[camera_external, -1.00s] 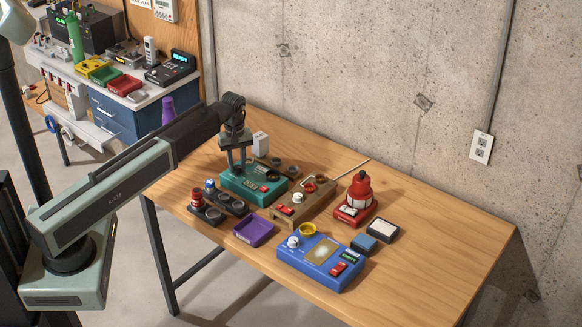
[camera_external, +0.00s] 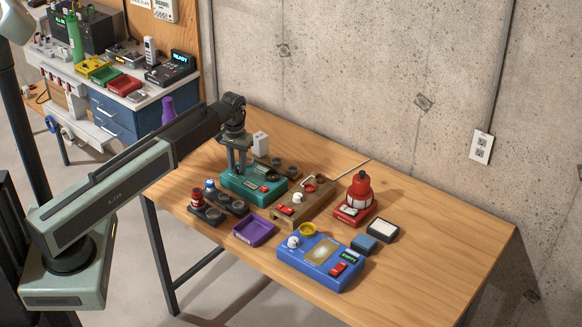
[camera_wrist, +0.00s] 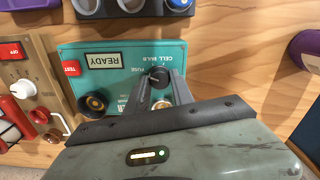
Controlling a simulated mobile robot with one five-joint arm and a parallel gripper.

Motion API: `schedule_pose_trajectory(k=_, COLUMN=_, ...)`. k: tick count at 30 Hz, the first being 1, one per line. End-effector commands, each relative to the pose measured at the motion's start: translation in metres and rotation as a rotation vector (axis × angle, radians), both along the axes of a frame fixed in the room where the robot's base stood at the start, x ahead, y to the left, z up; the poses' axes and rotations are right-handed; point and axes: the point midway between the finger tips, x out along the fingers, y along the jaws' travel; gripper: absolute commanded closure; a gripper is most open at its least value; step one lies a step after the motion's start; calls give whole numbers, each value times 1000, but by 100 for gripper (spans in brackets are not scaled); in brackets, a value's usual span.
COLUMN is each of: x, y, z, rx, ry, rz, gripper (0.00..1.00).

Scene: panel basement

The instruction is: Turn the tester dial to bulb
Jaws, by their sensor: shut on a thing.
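The teal tester (camera_external: 240,188) stands on the wooden table below my gripper (camera_external: 240,171). In the wrist view the tester (camera_wrist: 120,60) has a display reading READY, a red TEST button (camera_wrist: 71,68) and markings for cell, bulb and fuse. Its dark round dial (camera_wrist: 158,76) sits between the tips of my gripper (camera_wrist: 159,85), which is shut on it. The fingers partly hide the dial, and I cannot tell for sure which mark its pointer meets. Dark round sockets lie on the tester near the fingers.
A wooden fixture (camera_external: 300,206) with a red switch stands close beside the tester. A dark holder (camera_external: 217,212) with red and blue parts, a purple tray (camera_external: 254,231), a blue device (camera_external: 318,265) and a red lantern (camera_external: 358,195) are nearby. The table's right end is clear.

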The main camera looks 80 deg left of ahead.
Motion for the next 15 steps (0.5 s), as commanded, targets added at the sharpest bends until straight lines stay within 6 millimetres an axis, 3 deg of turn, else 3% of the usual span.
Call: schedule_pose_trajectory(k=15, x=0, y=-1, z=0, rx=0, ry=0, rz=-471, gripper=100)
